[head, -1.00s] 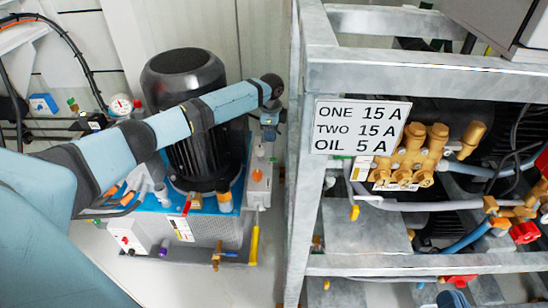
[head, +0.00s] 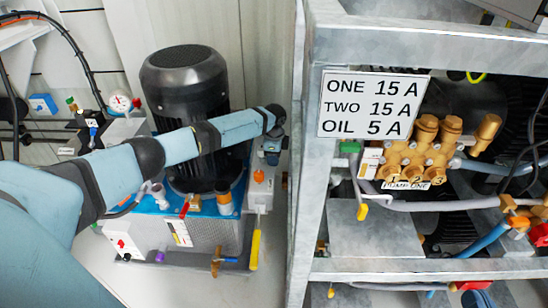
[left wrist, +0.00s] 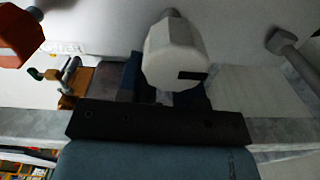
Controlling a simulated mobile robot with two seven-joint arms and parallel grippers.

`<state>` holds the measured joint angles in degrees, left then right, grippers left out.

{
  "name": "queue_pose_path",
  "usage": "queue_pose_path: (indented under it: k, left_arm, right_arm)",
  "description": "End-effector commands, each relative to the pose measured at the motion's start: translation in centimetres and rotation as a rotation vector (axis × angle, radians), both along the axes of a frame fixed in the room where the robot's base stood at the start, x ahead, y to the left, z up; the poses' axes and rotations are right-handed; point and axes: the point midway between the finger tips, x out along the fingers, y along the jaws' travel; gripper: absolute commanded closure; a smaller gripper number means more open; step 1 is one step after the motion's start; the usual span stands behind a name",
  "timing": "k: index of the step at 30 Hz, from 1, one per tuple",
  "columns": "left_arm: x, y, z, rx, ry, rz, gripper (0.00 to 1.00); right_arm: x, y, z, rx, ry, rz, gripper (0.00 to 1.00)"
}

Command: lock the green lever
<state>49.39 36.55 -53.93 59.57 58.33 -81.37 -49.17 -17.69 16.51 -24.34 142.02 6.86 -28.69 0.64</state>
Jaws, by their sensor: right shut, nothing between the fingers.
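I cannot tell for sure which part is the green lever. A small green part (head: 350,147) shows under the sign's lower left corner, and a green knob (head: 72,103) stands near the gauge at left. In the left wrist view a small green-tipped fitting (left wrist: 37,74) is at left. My left arm reaches across the black motor; my left gripper (head: 271,150) hangs small and dark at its end, between the motor unit and the frame. Its fingers are too unclear to tell open from shut. My right gripper is not in view.
A galvanized frame (head: 318,200) stands right of my left gripper, with a sign (head: 372,104) and a brass pump (head: 418,150). The black motor (head: 185,82) sits on a blue tank top (head: 150,206). A white knob (left wrist: 174,52) is close in the left wrist view.

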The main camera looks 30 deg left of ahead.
Motion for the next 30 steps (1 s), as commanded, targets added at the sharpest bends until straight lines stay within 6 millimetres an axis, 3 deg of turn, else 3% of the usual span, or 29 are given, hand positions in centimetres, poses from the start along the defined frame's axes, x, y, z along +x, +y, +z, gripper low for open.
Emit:
queue_pose_path:
  k: [1,4,14,19,23,30]
  left_arm:
    - [0.0,0.0,0.0,0.000,0.000,0.000,0.78]
    - [0.0,0.0,0.0,0.000,0.000,0.000,1.00]
    - [0.1,0.0,0.2,0.000,0.001,0.027,1.00]
    - [0.3,0.1,0.5,-0.002,0.004,0.104,1.00]
    - [0.6,0.3,0.6,-0.001,0.005,0.195,1.00]
    - [1.2,0.8,0.3,-0.003,0.005,0.393,1.00]
  right_arm:
    - [0.0,0.0,0.0,0.000,0.000,0.000,1.00]
    - [0.0,0.0,0.0,0.001,0.001,0.000,1.00]
    - [-0.3,0.1,0.4,0.011,0.023,0.004,1.00]
    - [-0.9,0.5,1.0,0.062,0.103,0.008,1.00]
    - [-2.2,1.2,0.1,0.133,0.234,0.004,1.00]
    - [-1.9,0.8,4.3,0.194,0.097,-0.026,1.00]
